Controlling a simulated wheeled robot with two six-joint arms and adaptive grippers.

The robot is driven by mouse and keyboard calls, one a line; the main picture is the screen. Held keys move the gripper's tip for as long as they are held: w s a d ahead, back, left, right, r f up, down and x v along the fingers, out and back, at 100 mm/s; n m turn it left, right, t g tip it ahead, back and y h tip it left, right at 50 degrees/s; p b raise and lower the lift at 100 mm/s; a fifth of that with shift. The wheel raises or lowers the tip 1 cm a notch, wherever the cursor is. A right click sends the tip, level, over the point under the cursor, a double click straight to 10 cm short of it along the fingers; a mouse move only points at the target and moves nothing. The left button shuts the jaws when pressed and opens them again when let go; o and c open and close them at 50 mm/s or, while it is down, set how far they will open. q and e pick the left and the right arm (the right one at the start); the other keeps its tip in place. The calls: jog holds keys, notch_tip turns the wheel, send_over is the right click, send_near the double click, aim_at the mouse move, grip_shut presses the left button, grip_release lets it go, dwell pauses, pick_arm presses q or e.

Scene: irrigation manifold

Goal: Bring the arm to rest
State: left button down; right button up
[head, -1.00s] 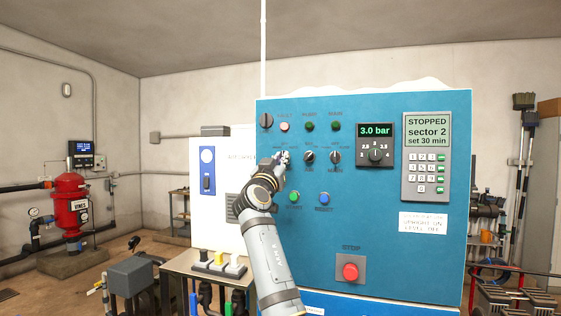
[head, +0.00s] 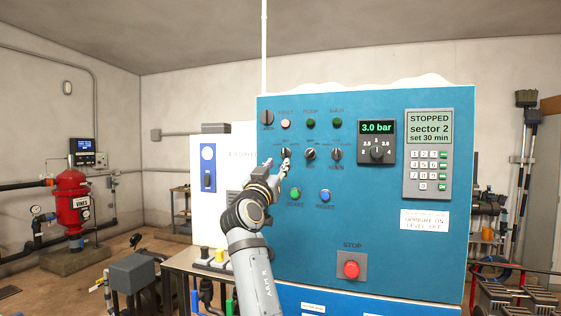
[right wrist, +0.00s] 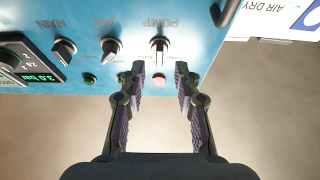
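My right gripper (head: 276,166) is in front of the blue control panel (head: 375,230), at its left part. In the right wrist view the two fingers of this gripper (right wrist: 160,76) stand apart with nothing between them. The black pump selector knob (right wrist: 160,45) lies just beyond the fingertips, and I see a gap between it and them. In the head view this knob (head: 286,153) shows right by the fingertips. My left gripper is in neither view.
The panel carries more selector knobs (head: 310,154), a green button (head: 295,193), a blue button (head: 325,195), a red stop button (head: 351,269), a pressure dial (head: 377,150) and a keypad (head: 427,170). A small table (head: 180,261) stands left of my arm. A red tank (head: 70,205) stands far left.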

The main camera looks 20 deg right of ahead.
jog(key=shift+v, duration=1.05)
